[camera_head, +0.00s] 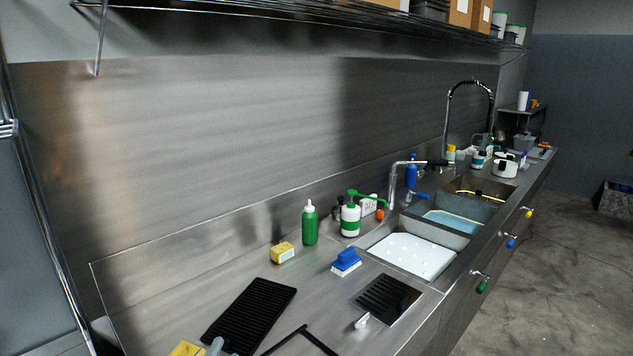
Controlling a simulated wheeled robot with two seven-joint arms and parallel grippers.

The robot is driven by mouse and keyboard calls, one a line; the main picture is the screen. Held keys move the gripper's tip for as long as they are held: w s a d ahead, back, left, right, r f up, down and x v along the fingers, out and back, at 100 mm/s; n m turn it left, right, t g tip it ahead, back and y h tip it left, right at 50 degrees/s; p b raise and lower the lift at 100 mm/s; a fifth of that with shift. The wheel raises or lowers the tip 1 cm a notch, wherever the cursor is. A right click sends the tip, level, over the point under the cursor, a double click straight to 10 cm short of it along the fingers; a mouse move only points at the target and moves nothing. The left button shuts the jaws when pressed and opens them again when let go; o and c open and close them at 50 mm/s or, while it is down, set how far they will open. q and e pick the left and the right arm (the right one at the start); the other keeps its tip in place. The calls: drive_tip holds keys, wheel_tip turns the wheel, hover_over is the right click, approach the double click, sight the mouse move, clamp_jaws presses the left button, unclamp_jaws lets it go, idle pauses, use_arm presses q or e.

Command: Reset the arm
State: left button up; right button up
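Neither of my grippers shows in the head view, and I see no part of my arms that I can be sure of. A black ribbed griddle plate (248,316) lies flat on the steel counter (160,300) at the lower left. A dark angular bar-like thing (284,340) is cut off by the bottom edge; I cannot tell what it is.
Sink basins (412,256) with a tall faucet (449,105) lie to the right. A shelf (330,22) hangs above. Floor is open at right.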

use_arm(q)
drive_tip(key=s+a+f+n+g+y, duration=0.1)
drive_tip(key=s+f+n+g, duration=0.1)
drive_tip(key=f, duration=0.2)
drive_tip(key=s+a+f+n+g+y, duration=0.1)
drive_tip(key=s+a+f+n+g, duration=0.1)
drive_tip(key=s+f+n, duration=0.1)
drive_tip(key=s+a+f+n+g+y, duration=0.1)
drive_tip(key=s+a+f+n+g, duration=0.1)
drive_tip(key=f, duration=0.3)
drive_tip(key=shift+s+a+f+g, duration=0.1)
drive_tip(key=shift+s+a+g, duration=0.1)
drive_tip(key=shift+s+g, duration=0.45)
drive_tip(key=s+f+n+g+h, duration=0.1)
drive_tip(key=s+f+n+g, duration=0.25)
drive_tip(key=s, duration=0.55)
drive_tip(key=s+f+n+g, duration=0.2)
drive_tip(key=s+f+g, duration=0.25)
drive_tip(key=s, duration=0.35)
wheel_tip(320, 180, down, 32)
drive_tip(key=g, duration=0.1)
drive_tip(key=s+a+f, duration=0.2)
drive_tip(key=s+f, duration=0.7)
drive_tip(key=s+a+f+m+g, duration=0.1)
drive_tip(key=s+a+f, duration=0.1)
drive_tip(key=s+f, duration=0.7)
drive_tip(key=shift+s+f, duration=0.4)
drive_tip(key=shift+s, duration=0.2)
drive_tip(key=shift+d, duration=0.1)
